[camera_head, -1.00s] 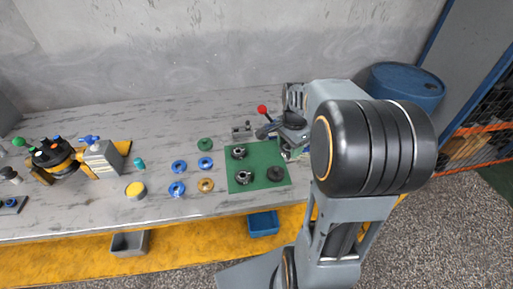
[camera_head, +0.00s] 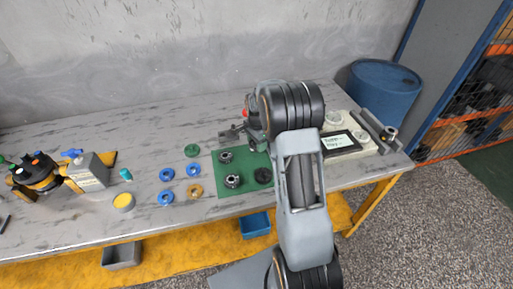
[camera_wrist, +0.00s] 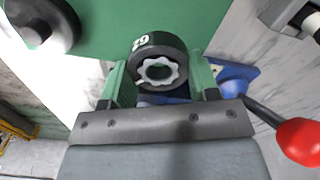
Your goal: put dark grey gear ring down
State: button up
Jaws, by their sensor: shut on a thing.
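The dark grey gear ring (camera_wrist: 173,43) is between the two green fingers of my gripper (camera_wrist: 157,66) in the wrist view. The gripper is shut on it. The ring has white marks on its rim and a pale toothed opening. A green mat (camera_wrist: 110,22) lies beyond it; I cannot tell whether the ring touches the mat. In the head view my arm hides the gripper and the held ring. The mat (camera_head: 207,188) carries dark round parts there, at its upper left (camera_head: 226,157), lower left (camera_head: 232,181) and lower right (camera_head: 263,176).
A lever with a red knob (camera_wrist: 300,141) is close to the gripper's right in the wrist view. Another dark round part (camera_wrist: 47,20) is at upper left. Blue rings (camera_head: 166,174), a green ring (camera_head: 192,150) and an orange ring (camera_head: 195,191) lie left of the mat.

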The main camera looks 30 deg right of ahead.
jog(key=shift+w+f, duration=0.1)
jog(key=shift+f, duration=1.45)
jog(key=shift+f, duration=0.1)
jog(key=shift+f, duration=0.15)
jog(key=o, duration=1.1)
notch_tip(320, 180, up, 12)
jog(key=s+a+r+n+t, duration=0.2)
jog(key=s+a+r+n, duration=0.55)
jog(key=s, duration=0.25)
jog(key=s+a+f+n+t, duration=0.1)
jog(key=s+a+n, duration=0.4)
jog(key=s, duration=0.8)
jog(key=n, duration=0.3)
jog(key=shift+a+f, duration=0.15)
jog(key=shift+f, duration=0.15)
